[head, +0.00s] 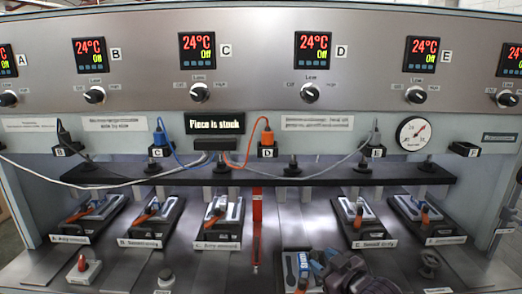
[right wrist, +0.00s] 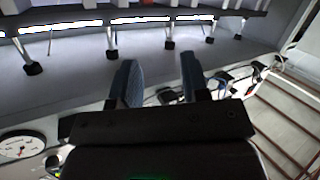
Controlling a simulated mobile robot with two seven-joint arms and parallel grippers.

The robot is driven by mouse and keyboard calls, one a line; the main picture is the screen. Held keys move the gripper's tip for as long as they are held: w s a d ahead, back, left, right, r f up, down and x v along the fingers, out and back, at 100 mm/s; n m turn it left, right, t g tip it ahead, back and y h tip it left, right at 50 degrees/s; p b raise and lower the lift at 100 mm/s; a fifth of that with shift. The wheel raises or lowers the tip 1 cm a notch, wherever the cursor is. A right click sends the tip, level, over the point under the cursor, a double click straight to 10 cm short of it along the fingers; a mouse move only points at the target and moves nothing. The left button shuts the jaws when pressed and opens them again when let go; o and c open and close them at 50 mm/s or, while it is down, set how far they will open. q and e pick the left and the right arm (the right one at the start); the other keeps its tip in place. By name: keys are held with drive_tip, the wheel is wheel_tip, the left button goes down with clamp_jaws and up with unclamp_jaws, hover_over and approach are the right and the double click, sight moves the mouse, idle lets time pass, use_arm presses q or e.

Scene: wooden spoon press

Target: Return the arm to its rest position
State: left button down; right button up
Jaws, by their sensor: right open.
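My right gripper (head: 322,261) is low in the head view, right of centre, in front of the press. Its two blue-padded fingers also show in the right wrist view (right wrist: 160,80), spread apart with nothing between them. Beside it in the head view is a mould tray (head: 290,266) with blue and orange parts, partly hidden by the gripper. I cannot tell if they touch. My left gripper is not in view.
The press has a control panel (head: 262,60) with knobs and displays reading 24°C Off. A small screen (head: 215,123) reads "Piece is stuck". Several moulds (head: 220,222) stand under a dark beam (head: 330,176). A red strip (head: 257,225) hangs at centre. A dial gauge (head: 414,135) is at right.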

drive_tip(key=s+d+f+m+g+h, duration=0.1)
drive_tip(key=s+d+f+m+h, duration=0.2)
drive_tip(key=s+d+f, duration=0.3)
drive_tip(key=s+d+f+m+g+h, duration=0.1)
drive_tip(key=s+d+f+m+h, duration=0.3)
drive_tip(key=s+f, duration=1.1)
drive_tip(key=s+d, duration=0.2)
drive_tip(key=s, duration=0.4)
drive_tip(key=shift+d+f, duration=0.15)
drive_tip(key=shift+d, duration=0.05)
